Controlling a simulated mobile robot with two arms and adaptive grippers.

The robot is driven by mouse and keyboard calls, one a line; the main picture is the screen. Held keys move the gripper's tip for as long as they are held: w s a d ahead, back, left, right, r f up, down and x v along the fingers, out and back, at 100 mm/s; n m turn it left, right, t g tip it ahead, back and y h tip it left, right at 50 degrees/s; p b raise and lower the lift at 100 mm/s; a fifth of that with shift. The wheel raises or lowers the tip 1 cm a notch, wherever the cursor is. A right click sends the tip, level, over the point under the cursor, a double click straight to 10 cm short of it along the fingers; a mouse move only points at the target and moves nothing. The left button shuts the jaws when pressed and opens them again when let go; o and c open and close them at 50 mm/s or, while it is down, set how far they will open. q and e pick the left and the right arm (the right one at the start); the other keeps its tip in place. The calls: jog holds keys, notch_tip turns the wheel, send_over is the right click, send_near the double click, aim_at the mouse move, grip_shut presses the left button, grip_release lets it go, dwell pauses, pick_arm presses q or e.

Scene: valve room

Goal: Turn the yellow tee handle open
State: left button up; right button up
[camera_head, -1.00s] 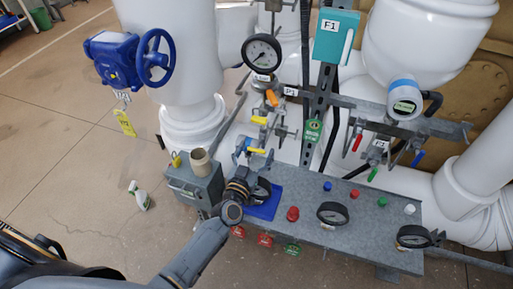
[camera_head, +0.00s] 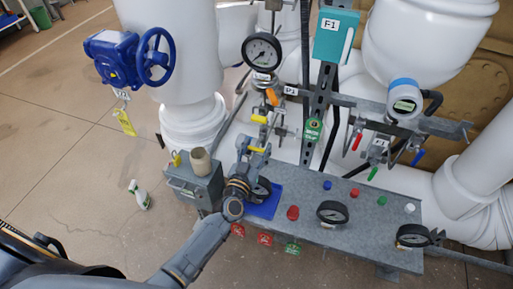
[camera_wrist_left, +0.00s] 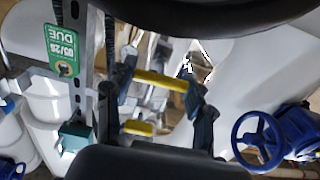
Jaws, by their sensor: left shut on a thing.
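Two yellow handles show on the piping left of the grey post: the lower yellow tee handle (camera_head: 256,149) and an upper yellow handle (camera_head: 259,119). My left gripper (camera_head: 254,153) reaches up from below, its fingers on either side of the lower handle. In the left wrist view, this yellow tee handle (camera_wrist_left: 160,80) lies crosswise between the fingers, shut at its ends. The upper yellow handle (camera_wrist_left: 138,128) shows beyond it, outside the grip. The exact finger contact is partly hidden. My right gripper is in neither view.
A pressure gauge (camera_head: 262,52) and an orange handle (camera_head: 272,97) sit above. The grey panel (camera_head: 362,228) with buttons and gauges lies to the right. A grey box (camera_head: 190,185) with a cup stands close on the left. A blue handwheel (camera_head: 155,57) is upper left.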

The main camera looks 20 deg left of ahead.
pick_arm(q)
jog(key=n, duration=0.4)
jog(key=shift+f, duration=0.1)
jog(key=n+b, duration=0.1)
jog(key=n, duration=0.3)
jog(key=shift+a+n, duration=0.15)
jog(key=shift+n, duration=0.15)
jog(key=n+b, duration=0.1)
jog(key=n, duration=0.3)
jog(key=shift+f+n, duration=0.15)
jog(key=shift+n, duration=0.15)
jog(key=n+b, duration=0.1)
jog(key=n, duration=0.3)
jog(key=shift+n, duration=0.3)
jog(key=o, duration=1.2)
